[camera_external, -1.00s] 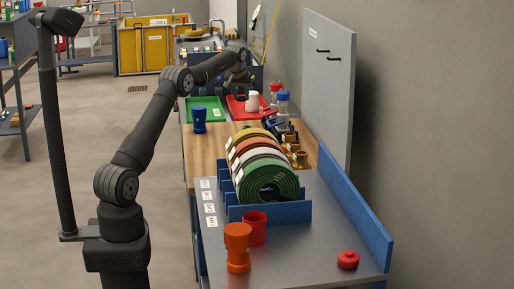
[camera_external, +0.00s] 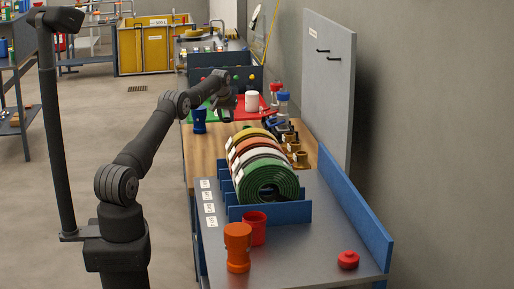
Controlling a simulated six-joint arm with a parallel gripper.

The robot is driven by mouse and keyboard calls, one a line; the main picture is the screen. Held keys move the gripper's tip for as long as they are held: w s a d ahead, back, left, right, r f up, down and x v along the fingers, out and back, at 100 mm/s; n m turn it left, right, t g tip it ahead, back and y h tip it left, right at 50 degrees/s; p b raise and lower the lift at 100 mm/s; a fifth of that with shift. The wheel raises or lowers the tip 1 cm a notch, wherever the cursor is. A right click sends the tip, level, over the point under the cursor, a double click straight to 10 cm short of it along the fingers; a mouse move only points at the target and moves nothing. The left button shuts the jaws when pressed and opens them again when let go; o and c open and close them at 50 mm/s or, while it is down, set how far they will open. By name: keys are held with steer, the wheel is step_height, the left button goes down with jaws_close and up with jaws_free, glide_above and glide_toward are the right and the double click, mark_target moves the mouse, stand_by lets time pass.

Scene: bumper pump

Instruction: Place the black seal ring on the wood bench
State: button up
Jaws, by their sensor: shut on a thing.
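My gripper (camera_external: 229,106) is low over the far part of the wood bench, between the blue fitting and the white cup. It is shut on a small dark thing that fits the black seal ring, but the ring's outline blends with the dark jaws. The wood bench (camera_external: 203,152) has a bare strip at its left side, in front of the blue fitting. I cannot tell how high the gripper is above the bench.
A blue fitting (camera_external: 199,120) stands at the left edge. A white cup (camera_external: 251,101) stands by the red tray (camera_external: 266,104); the green tray (camera_external: 210,116) is partly hidden by my arm. Coiled hoses (camera_external: 268,180) fill a blue rack, with brass fittings (camera_external: 299,158) to their right.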

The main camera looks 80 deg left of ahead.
mark_target(225, 120)
steer(key=shift+s+a+f, duration=0.15)
steer(key=shift+a+f, duration=0.05)
steer(key=shift+f, duration=1.95)
steer(key=shift+f, duration=0.1)
steer(key=shift+f, duration=0.1)
steer(key=o, duration=0.9)
steer(key=shift+o, duration=0.2)
steer(key=shift+d+r, duration=0.15)
steer(key=shift+r, duration=0.55)
steer(key=v, duration=1.1)
